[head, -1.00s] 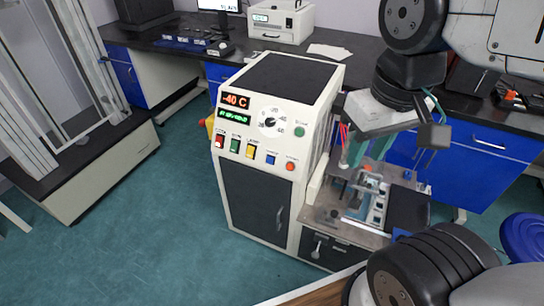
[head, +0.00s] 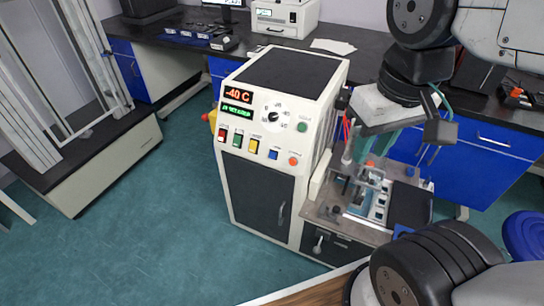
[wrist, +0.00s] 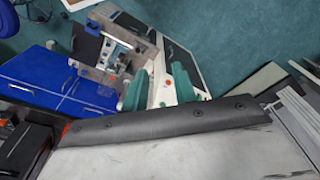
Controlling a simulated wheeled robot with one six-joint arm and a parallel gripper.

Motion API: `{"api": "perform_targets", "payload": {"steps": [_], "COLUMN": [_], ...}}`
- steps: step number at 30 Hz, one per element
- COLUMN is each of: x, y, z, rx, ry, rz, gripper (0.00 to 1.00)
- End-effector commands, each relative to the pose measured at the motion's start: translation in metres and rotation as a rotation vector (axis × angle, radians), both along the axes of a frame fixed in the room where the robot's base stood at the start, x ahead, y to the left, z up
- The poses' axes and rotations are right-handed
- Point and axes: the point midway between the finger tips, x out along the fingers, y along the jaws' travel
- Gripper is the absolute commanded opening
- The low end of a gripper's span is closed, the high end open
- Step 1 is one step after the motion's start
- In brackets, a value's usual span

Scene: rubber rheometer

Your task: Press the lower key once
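The cream-white rheometer cabinet (head: 318,215) stands upright in the middle of the head view. Its sloped panel has a row of square keys: red (head: 222,135), green (head: 237,139), yellow (head: 254,146) and blue (head: 273,154). The small labels above them are too blurred to read, so I cannot tell which is the lower key. A red display (head: 238,94) reads -40 C. My gripper (head: 380,144) is to the right of the panel, apart from the keys. In the wrist view its teal fingers (wrist: 158,80) are apart, with nothing seen between them.
A round orange button (head: 293,161), a dial (head: 270,117) and a round green button (head: 302,127) are also on the panel. A metal fixture (head: 370,190) stands right of the cabinet, below my gripper. Blue cupboards (head: 480,145) are behind. The floor left of the cabinet is clear.

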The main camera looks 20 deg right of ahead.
Motion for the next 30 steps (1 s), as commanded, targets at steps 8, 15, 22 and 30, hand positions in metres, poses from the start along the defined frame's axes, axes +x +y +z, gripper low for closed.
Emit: {"api": "perform_targets", "payload": {"steps": [8,15,22,30], "x": [0.0,0.0,0.0,0.0], "y": [0.0,0.0,0.0,0.0], "z": [0.0,0.0,0.0,0.0], "rx": [0.0,0.0,0.0,0.0], "ry": [0.0,0.0,0.0,0.0], "rz": [0.0,0.0,0.0,0.0], "gripper": [0.0,0.0,0.0,0.0]}}
